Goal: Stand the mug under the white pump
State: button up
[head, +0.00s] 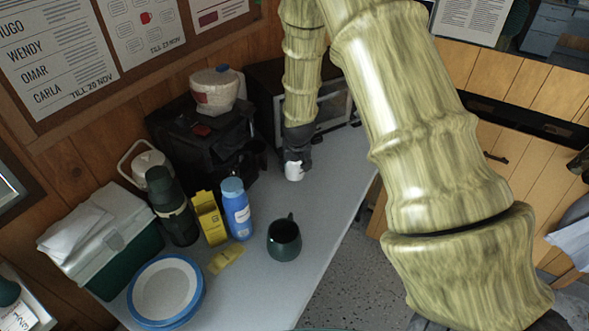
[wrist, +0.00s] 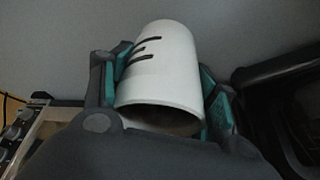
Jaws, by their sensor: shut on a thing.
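My gripper (head: 296,156) is shut on a white mug (head: 294,172), above the counter in front of the dark oven. In the wrist view the white mug (wrist: 165,70) has dark stripes and lies between the two teal finger pads, its open end towards the camera. A second mug (head: 284,241), dark green, stands upright on the counter. A white rounded thing with a loop handle (head: 148,160) stands at the back left, partly hidden by a dark flask; I cannot tell whether it is the white pump.
A black coffee machine (head: 205,135) bears a white jug (head: 214,90). A blue bottle (head: 236,208), yellow carton (head: 210,218), dark flask (head: 172,208), green-and-white box (head: 105,238) and blue-rimmed plates (head: 165,290) crowd the left. The counter (head: 325,205) is clear right of the green mug.

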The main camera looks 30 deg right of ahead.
jog(key=shift+f+p, duration=0.3)
jog(key=shift+f, duration=1.3)
jog(key=shift+f, duration=0.1)
jog(key=o, duration=1.2)
jog(key=shift+o, duration=0.2)
